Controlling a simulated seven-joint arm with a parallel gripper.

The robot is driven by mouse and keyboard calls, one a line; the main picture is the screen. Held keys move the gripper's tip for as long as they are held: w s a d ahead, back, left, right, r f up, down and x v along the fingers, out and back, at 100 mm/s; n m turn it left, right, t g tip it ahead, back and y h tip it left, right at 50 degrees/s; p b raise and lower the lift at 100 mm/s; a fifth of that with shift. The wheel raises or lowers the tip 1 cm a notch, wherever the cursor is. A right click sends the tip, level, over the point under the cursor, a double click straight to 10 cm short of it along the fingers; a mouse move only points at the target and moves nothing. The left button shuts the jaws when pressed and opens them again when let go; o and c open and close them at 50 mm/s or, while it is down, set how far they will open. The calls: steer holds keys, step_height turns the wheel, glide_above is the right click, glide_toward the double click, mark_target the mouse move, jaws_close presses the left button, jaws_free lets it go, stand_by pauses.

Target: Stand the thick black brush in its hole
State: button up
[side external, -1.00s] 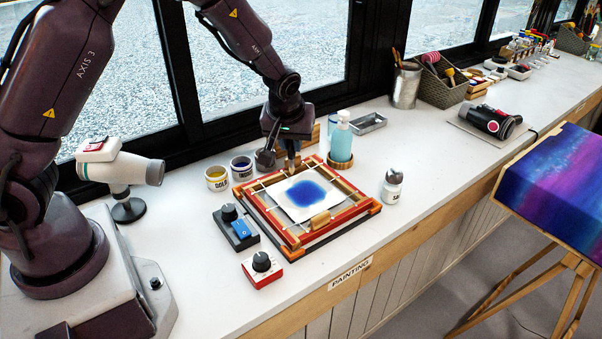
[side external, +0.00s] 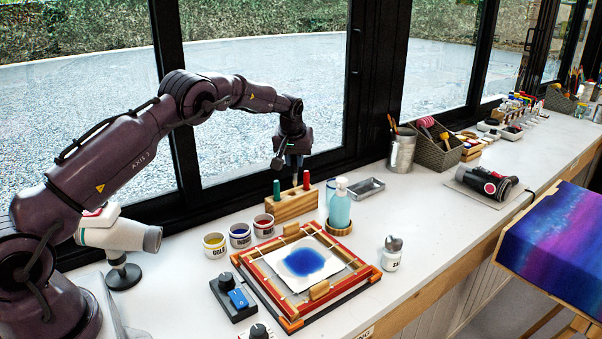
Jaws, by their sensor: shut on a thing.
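My gripper (side external: 296,160) is above the wooden brush block (side external: 291,207) at the back of the bench, by the window. It is shut on a slim dark thing, which I take to be the thick black brush (side external: 295,178). The brush hangs roughly upright below the fingers, over the middle of the block. It is too small to tell whether its lower end is inside a hole or just above it. A green handle (side external: 276,189) stands in the block to the left, and a red handle (side external: 306,181) to the right.
Paint pots (side external: 239,236) stand left of the block. A bottle of blue-green liquid (side external: 339,208) stands close on its right. The red frame with blue-painted silk (side external: 268,292) lies in front. A metal tray (side external: 364,189) is further right.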

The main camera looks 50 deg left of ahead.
steer(key=shift+w+a+f, duration=0.1)
steer(key=shift+a+f, duration=0.2)
steer(key=shift+f, duration=0.4)
steer(key=shift+s+a+f, duration=0.1)
steer(key=shift+a+f, duration=0.25)
steer(key=shift+f, duration=0.4)
steer(key=shift+w+a+f, duration=0.1)
steer(key=shift+a+f, duration=0.2)
steer(key=shift+f, duration=0.4)
steer(key=shift+f, duration=0.35)
steer(key=shift+f, duration=0.4)
steer(key=shift+f, duration=0.35)
steer(key=shift+f, duration=0.75)
steer(key=shift+f, duration=0.35)
steer(key=o, duration=0.8)
steer(key=shift+o, duration=0.2)
